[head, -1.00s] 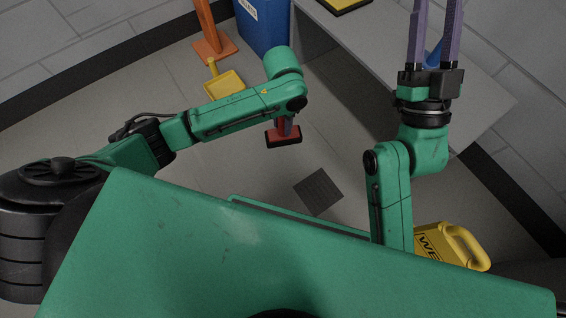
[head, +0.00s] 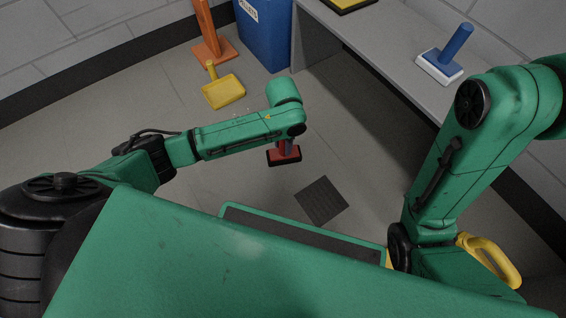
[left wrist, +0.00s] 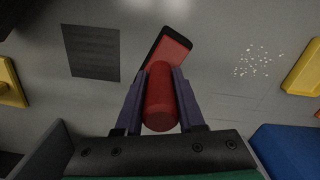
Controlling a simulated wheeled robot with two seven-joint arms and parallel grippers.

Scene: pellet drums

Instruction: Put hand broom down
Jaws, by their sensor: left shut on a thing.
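The red hand broom has a round handle and a block with a dark underside. It shows in the head view (head: 285,156) below my left wrist, above the floor, and in the left wrist view (left wrist: 160,95). My left gripper (left wrist: 158,82) is shut on its handle, with one purple finger on each side. In the head view that gripper is mostly hidden by my arm. A blue-handled brush with a white base (head: 456,45) stands upright on the grey bench (head: 392,62). My right arm shows at the right, but its gripper is out of the picture.
A yellow dustpan (head: 223,92) lies on the floor near an orange post (head: 206,30) and a blue pellet drum (head: 264,35). A dark floor grate (head: 321,201) lies right of the broom. Spilled pellets (left wrist: 258,62) lie on the floor. A yellow handled object (head: 492,262) is partly hidden by my right arm.

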